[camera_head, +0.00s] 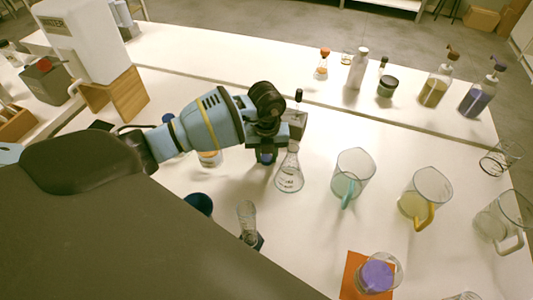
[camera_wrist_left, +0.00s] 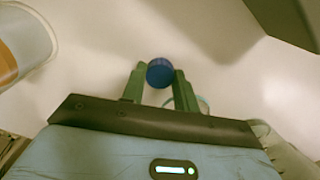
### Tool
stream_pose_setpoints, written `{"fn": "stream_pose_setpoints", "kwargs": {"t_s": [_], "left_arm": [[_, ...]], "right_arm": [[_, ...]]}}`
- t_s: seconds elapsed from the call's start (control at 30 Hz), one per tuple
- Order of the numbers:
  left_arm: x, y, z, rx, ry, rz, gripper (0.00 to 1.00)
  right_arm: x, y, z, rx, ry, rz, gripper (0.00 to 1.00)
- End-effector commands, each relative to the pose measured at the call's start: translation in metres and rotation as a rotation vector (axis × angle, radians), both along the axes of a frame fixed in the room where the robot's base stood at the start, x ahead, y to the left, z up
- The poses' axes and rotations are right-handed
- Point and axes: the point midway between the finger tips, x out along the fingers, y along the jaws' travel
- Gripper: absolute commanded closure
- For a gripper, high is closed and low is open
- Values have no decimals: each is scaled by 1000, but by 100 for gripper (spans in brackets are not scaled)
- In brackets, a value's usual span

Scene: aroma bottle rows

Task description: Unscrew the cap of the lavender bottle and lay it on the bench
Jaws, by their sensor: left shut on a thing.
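My left gripper (camera_head: 266,155) reaches in from the left over the bench (camera_head: 330,220) and points down. In the left wrist view, its two fingers (camera_wrist_left: 158,84) are shut on a round blue cap (camera_wrist_left: 160,72), seen from its top. In the head view, dark blue shows between the fingers, but the gripper hides most of it. I cannot tell whether a bottle is under the cap or which one is the lavender bottle. My right gripper is not in view.
A conical flask (camera_head: 289,172) stands close right of the left gripper. A glass with an orange band (camera_head: 210,158) is partly under my arm. Jugs (camera_head: 352,178) (camera_head: 425,197) stand further right. A beaker of purple liquid (camera_head: 377,275) sits on an orange mat (camera_head: 352,268).

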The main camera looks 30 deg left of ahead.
Motion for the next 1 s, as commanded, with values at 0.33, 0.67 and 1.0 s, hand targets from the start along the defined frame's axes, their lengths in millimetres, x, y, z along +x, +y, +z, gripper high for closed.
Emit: {"fn": "stream_pose_setpoints", "kwargs": {"t_s": [0.33, 0.67, 1.0], "left_arm": [[0, 0, -2, 1, 1, 0, 48], [1, 0, 10, 0, -2, 0, 48], [1, 0, 75, 1, -5, 1, 48]], "right_arm": [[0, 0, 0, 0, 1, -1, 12], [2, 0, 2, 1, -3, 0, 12], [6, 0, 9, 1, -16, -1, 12]]}}
